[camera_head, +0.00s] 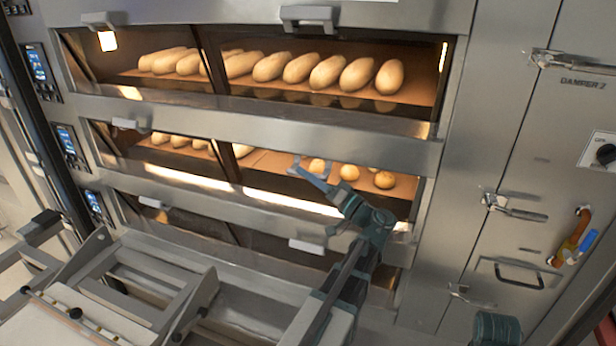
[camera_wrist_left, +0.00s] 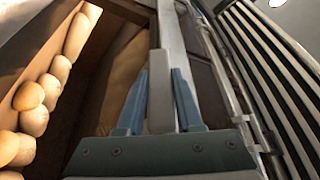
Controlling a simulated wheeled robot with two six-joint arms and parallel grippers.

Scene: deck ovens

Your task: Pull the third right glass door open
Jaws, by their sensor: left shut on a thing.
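The right glass door of the middle visible deck stands partly open, tilted outward; its glass (camera_wrist_left: 200,70) shows to the right in the left wrist view. Its pale bar handle (camera_wrist_left: 160,100) is between the blue fingers of my left gripper (camera_head: 313,177), which is shut on it. The gripper also shows in the left wrist view (camera_wrist_left: 160,88). In the head view the gripper and wrist cover part of the door. The deck numbering above the picture edge is cut off. My right gripper is not in view.
Rolls (camera_head: 384,180) lie inside the middle deck, and loaves (camera_head: 327,73) fill the deck above. A steel cabinet (camera_head: 500,150) stands to the right, and a metal rack (camera_head: 110,285) at lower left.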

